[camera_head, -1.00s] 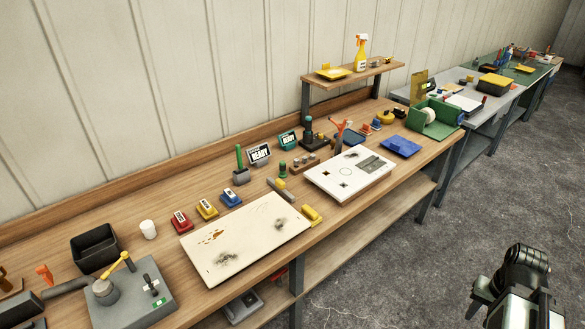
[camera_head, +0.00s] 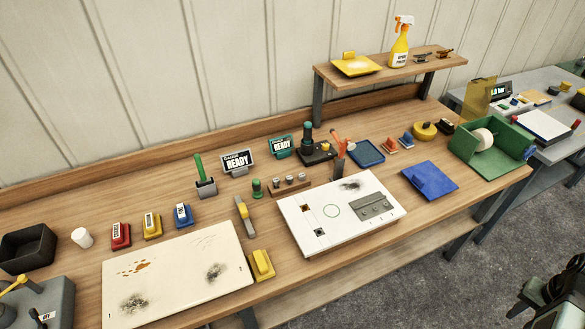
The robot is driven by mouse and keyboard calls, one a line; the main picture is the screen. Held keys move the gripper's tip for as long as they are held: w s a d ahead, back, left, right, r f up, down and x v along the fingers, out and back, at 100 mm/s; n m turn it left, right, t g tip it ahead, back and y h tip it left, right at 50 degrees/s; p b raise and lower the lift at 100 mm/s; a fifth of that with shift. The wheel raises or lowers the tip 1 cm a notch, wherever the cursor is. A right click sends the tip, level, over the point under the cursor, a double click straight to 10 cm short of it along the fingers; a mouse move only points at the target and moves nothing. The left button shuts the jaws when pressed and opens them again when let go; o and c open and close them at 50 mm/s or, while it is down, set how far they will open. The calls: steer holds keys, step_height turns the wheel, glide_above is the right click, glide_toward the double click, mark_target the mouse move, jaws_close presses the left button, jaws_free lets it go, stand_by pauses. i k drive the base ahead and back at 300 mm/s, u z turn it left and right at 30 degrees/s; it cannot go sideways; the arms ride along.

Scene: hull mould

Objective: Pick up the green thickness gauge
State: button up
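A green upright handle (camera_head: 199,168) stands in a small grey holder (camera_head: 206,188) at the back of the wooden bench, left of centre. It looks like the gauge, though its shape is small and I cannot be sure. A grey-framed display reading "READY" (camera_head: 238,162) stands just to its right. A teal display, also reading "READY" (camera_head: 281,147), is farther right. A short green knob-like piece (camera_head: 257,187) stands in front of them. Part of my dark arm (camera_head: 555,295) shows at the lower right, away from the bench. I see no gripper fingertips there.
A stained cream panel (camera_head: 175,275) and a white fixture plate (camera_head: 340,212) lie along the front of the bench (camera_head: 90,205). Red, yellow and blue blocks (camera_head: 152,225) sit behind the panel. A raised shelf (camera_head: 400,72) stands at the back right. Grey floor is open at right.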

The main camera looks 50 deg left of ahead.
mark_target(257, 194)
steer(key=i, duration=1.4)
steer(key=u, duration=4.75)
steer(key=i, duration=1)
steer(key=z, duration=0.05)
